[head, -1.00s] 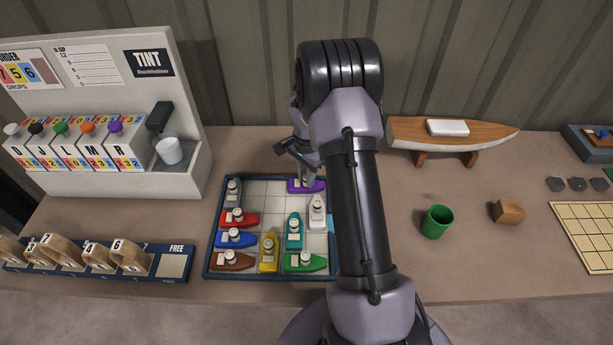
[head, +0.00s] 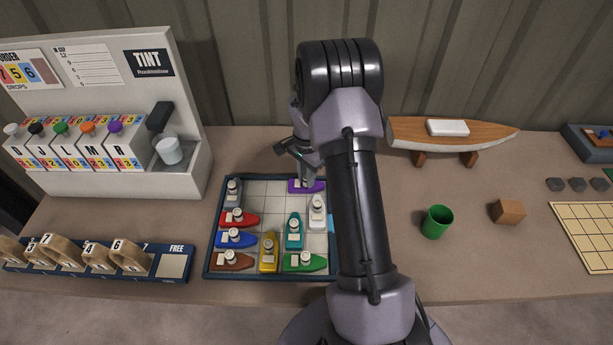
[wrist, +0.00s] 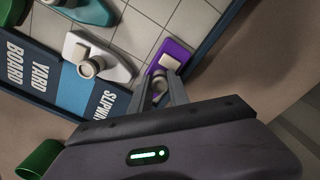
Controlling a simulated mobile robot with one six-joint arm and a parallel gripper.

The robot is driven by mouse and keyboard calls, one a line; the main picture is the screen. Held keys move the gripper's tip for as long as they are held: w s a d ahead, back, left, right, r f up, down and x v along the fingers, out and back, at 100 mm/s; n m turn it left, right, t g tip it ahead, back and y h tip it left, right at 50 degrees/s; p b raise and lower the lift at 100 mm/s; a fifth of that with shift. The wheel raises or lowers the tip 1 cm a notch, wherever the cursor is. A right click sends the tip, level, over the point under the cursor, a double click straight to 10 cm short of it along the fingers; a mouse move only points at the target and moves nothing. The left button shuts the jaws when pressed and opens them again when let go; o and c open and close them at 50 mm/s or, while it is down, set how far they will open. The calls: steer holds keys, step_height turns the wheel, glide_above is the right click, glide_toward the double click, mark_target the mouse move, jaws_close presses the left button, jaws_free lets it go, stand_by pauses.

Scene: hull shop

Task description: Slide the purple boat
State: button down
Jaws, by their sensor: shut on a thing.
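The purple boat (head: 299,186) sits on the top row of the yard board (head: 205,262), toward its right, partly hidden by my arm in the head view. In the wrist view the purple boat (wrist: 176,52) lies against the board's dark rim, with a pale block on its deck. My gripper (wrist: 160,92) is shut on the boat's round upper part. In the head view my gripper (head: 306,178) is partly hidden behind my arm. The white boat (head: 317,210) is just below the purple one, close to the right rim and a blue panel marked SLIPWAY (wrist: 103,105).
Grey, red, blue, brown, yellow, teal and green boats stand on the board. Bare tiles (head: 265,192) lie left of the purple boat. A green cup (head: 437,222) and wooden block (head: 508,211) stand right; a tint rack (head: 110,150) stands left.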

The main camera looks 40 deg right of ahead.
steer(key=w+a, duration=0.2)
steer(key=a, duration=0.1)
steer(key=w+a, duration=0.5)
steer(key=a, duration=0.2)
steer(key=shift+w, duration=0.3)
steer(key=c, duration=1.3)
jaws_free()
steer(key=shift+o, duration=0.2)
step_height(320, 180, up, 18)
steer(key=p, duration=0.5)
steer(key=shift+f, duration=0.25)
